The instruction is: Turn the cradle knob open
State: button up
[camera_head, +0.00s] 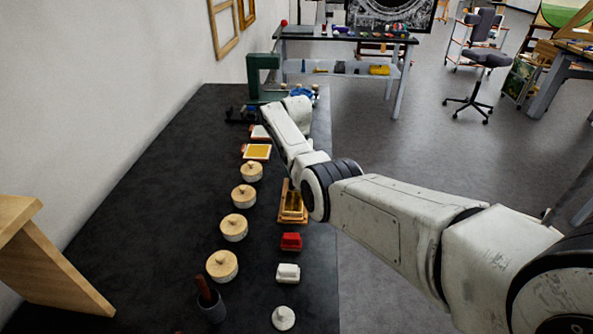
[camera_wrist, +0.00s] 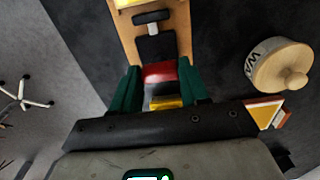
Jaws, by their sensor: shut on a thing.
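The wooden cradle (camera_head: 293,216) stands on the dark bench with a golden piece (camera_head: 292,201) in it, partly behind my arm. In the wrist view a wooden board (camera_wrist: 183,22) carries a black T-shaped part (camera_wrist: 152,18) and a black block. My gripper (camera_wrist: 157,74) has its two green fingers on either side of a red piece (camera_wrist: 159,72) in front of that block and is shut on it. I cannot tell whether this red piece is the cradle knob. A yellow part (camera_wrist: 166,103) shows closer to the palm. In the head view my arm hides the fingers.
Several lidded pots (camera_head: 234,228) line the bench left of the cradle; one (camera_wrist: 279,66) shows right of my gripper. A red block (camera_head: 291,241) and a white block (camera_head: 288,272) stand nearer. A green machine (camera_head: 262,75) stands at the far end.

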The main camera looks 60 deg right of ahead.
dwell(0.4)
jog(key=o, duration=1.1)
jog(key=shift+c, duration=0.2)
notch_tip(320, 180, up, 11)
jog(key=shift+b, duration=0.4)
jog(key=shift+f, duration=0.15)
